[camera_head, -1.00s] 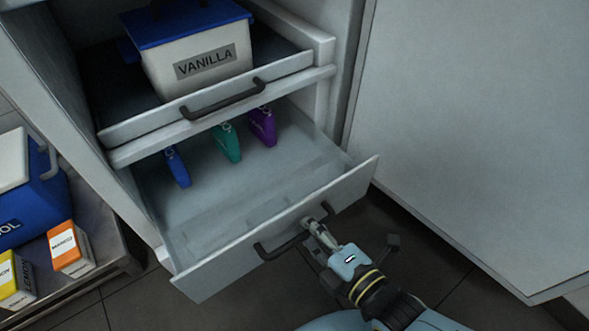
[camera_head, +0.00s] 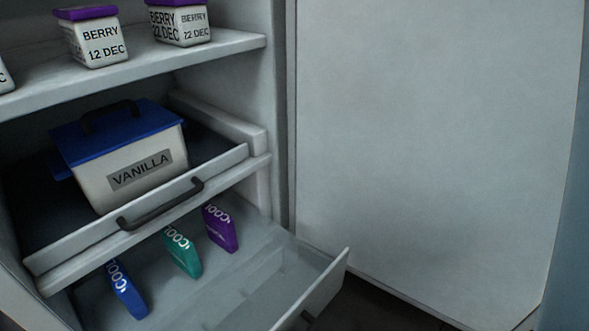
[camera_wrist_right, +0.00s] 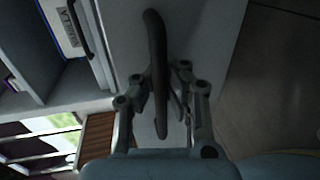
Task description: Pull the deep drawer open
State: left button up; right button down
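The lower drawer, its front panel (camera_head: 322,290) at the bottom of the head view, stands pulled out of the cabinet. It holds a blue (camera_head: 125,290), a green (camera_head: 182,252) and a purple cool pack (camera_head: 220,228). Its dark handle (camera_wrist_right: 156,45) runs between the fingers of my right gripper (camera_wrist_right: 163,80) in the wrist view. The fingers are bent in close on both sides of the handle and look shut on it. In the head view only a bit of the handle shows at the bottom edge. My left gripper is not in view.
Above is a shallower drawer (camera_head: 85,238) with a white, blue-lidded VANILLA tub (camera_head: 128,172). A shelf (camera_head: 150,58) higher up holds BERRY boxes (camera_head: 95,38). A large pale panel (camera_head: 430,140) stands at the right. Dark floor (camera_head: 385,312) shows beside the drawer.

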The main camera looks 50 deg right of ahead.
jog(key=c, duration=1.3)
grip_release()
jog(key=shift+c, duration=0.2)
jog(key=v, duration=1.2)
